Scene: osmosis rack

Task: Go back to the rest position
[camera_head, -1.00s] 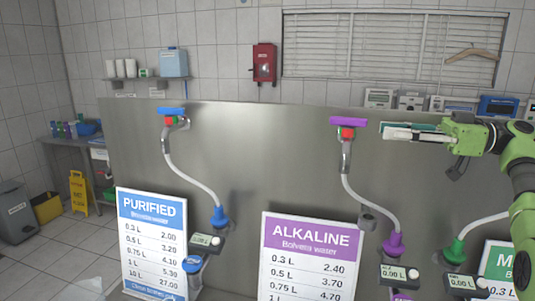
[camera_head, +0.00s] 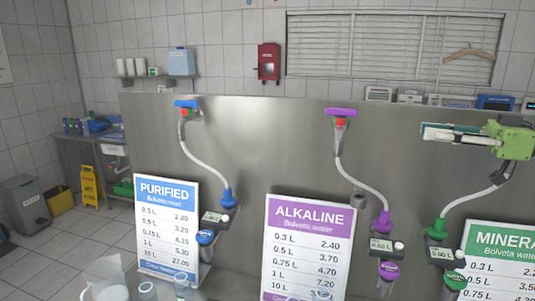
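My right gripper (camera_head: 426,132) is in the upper right of the head view, its pale fingers pointing left in front of the steel panel (camera_head: 270,140). It is at about the height of the taps, right of the purple-handled tap (camera_head: 341,113). No held object shows, but I cannot tell whether the fingers are apart. Behind it, the hose (camera_head: 465,205) of the green station curves up, and its tap is hidden. The blue-handled tap (camera_head: 187,104) is on the left. My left gripper is not in view.
Signs for purified (camera_head: 168,226), alkaline (camera_head: 308,245) and mineral water (camera_head: 502,258) stand before the panel. Clear containers (camera_head: 148,290) and a whitish jug (camera_head: 106,284) are at the bottom left. A yellow floor sign (camera_head: 88,187) stands on open floor at the left.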

